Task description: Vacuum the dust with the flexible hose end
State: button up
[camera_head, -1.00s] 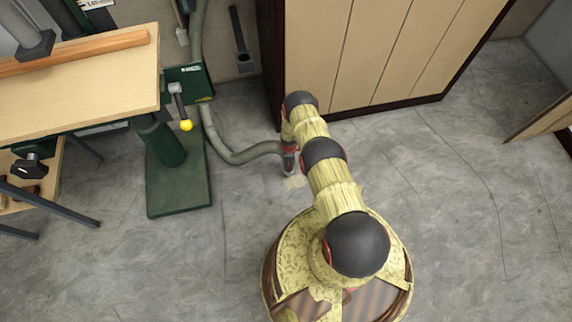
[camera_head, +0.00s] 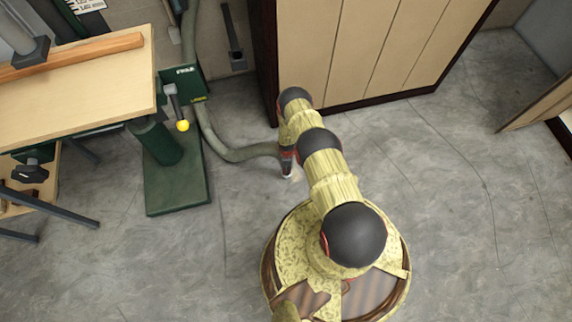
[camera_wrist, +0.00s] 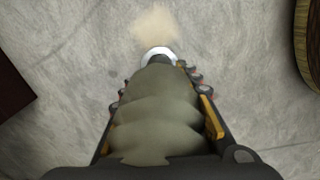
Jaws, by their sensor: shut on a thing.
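The grey-green flexible hose (camera_head: 237,154) runs from the green machine across the floor to my gripper (camera_head: 288,164). In the wrist view my gripper (camera_wrist: 165,95) is shut around the hose (camera_wrist: 157,110), with orange-edged fingers on both sides. The hose's pale end ring (camera_wrist: 158,53) sticks out past the fingers and points at the floor. A tan dust patch (camera_wrist: 156,24) lies on the concrete just beyond the ring. In the head view only a faint pale spot of dust shows beside the gripper; the arm partly hides this place.
A green machine with a wooden table (camera_head: 80,85) and a green base plate (camera_head: 178,182) stands at the left. A tall beige cabinet (camera_head: 370,50) with dark edges stands behind my arm. The floor (camera_head: 450,200) at the right is clear.

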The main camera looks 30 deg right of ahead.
jog(key=shift+s+a, duration=0.1)
jog(key=shift+s, duration=0.2)
jog(key=shift+s+d+b, duration=0.6)
jog(key=shift+d, duration=1.85)
notch_tip(320, 180, up, 6)
jog(key=p, duration=0.3)
jog(key=shift+r, duration=0.2)
